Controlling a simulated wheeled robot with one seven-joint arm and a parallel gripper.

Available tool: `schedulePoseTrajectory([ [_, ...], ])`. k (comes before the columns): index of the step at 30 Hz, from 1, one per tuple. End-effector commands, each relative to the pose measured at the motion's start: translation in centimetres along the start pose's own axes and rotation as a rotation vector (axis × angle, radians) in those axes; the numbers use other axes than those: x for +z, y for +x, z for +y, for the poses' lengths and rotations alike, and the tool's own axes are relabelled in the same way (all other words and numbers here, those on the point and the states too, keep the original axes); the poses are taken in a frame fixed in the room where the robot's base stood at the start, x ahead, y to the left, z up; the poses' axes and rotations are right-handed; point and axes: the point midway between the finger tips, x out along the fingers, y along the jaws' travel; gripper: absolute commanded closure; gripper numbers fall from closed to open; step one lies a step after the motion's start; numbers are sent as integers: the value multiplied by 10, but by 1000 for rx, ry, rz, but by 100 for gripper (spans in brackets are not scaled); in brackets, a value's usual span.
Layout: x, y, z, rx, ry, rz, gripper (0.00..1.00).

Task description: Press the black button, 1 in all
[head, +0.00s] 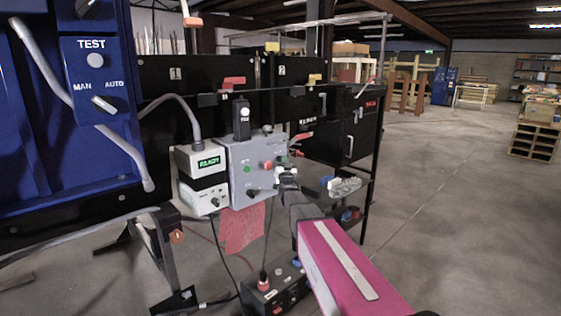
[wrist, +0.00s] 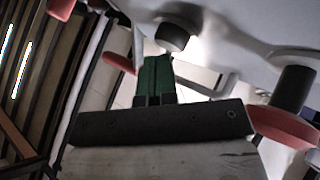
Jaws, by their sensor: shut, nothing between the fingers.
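A grey control box (head: 239,177) faces me in the head view, with a green button (head: 247,169), a red button (head: 266,165) and a small black round control (head: 252,192) low on its face. My gripper (head: 282,172) is at the box's right side, and my wrist hides part of that area. In the wrist view my gripper's green fingers (wrist: 156,62) are shut and empty. A black round button-like part (wrist: 172,37) on the pale panel (wrist: 235,40) is just beyond the fingertips. I cannot tell whether they touch, or whether it is the same black control.
A black knob or post (wrist: 293,88) and a red part (wrist: 285,126) stand to the right in the wrist view. A white unit with a green display (head: 207,163) is left of the box. A black box with a red plug (head: 272,290) sits below.

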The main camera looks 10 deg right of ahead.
Motion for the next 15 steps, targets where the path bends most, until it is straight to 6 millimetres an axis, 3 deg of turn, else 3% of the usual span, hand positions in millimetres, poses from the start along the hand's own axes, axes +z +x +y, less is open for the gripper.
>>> schedulePoseTrajectory([
  [15,-6,-9,7,0,0,0,100],
])
